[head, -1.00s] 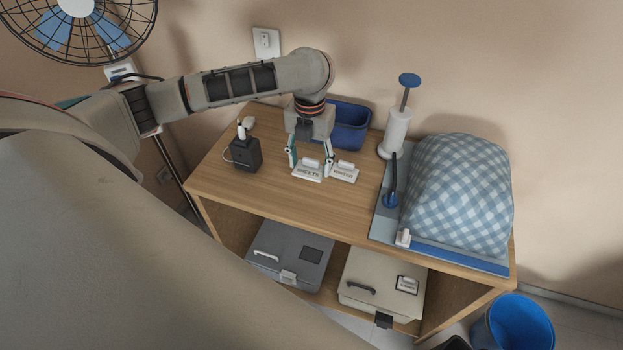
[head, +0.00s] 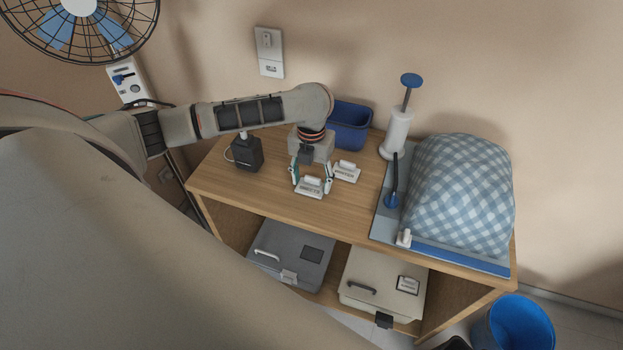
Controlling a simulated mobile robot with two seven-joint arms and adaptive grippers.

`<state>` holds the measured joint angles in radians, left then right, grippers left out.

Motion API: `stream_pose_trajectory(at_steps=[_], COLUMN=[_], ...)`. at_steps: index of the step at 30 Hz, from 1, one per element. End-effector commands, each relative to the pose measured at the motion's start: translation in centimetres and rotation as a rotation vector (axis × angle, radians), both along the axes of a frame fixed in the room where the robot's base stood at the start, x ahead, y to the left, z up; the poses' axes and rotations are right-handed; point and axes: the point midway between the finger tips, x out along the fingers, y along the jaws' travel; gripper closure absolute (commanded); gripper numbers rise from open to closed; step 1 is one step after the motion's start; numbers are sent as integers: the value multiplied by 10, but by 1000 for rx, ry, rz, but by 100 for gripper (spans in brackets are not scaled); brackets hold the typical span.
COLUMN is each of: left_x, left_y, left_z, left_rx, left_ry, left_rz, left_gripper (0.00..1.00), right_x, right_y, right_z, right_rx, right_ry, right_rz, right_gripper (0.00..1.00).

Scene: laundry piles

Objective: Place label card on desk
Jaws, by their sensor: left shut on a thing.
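My left gripper (head: 313,186) is over the wooden desk (head: 260,205), pointing down, with its fingers shut on a white label card (head: 310,188) with dark print. The card is at or just above the desk top; I cannot tell whether it touches. A second white label card (head: 346,172) lies on the desk just right of and behind the gripper, apart from it. My right gripper is not in view.
A black box (head: 246,153) stands left of the gripper, and a blue bin (head: 349,125) stands behind it. A board (head: 440,256) with a checked cloth bundle (head: 460,190) fills the desk's right side. Two cases (head: 290,256) (head: 383,280) sit on the lower shelf. The front middle desk is clear.

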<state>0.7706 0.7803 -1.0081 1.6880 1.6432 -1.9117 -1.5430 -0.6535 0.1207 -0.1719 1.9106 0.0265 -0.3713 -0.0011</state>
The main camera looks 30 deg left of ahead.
Motion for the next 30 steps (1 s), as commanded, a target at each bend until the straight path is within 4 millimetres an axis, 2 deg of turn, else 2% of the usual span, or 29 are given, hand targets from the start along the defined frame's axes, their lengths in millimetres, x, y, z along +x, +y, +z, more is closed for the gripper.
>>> stream_pose_trajectory(at_steps=[1,2,3,13,17,20,30], left_x=[0,0,0,0,0,1,1], left_y=[0,0,0,0,0,0,0], left_z=[-2,-1,-1,-1,7,22,91], left_rx=[0,0,0,0,0,1,1], left_ry=[1,0,0,1,-1,-3,-4], left_rz=[0,0,0,0,1,-1,-1], left_gripper=[58,39,30,30,30,30,30], right_x=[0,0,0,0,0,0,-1], right_y=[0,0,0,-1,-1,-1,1], right_z=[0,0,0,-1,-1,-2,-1], right_rx=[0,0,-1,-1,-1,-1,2], right_ry=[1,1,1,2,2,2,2], right_rz=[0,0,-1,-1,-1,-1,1], right_gripper=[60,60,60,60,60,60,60])
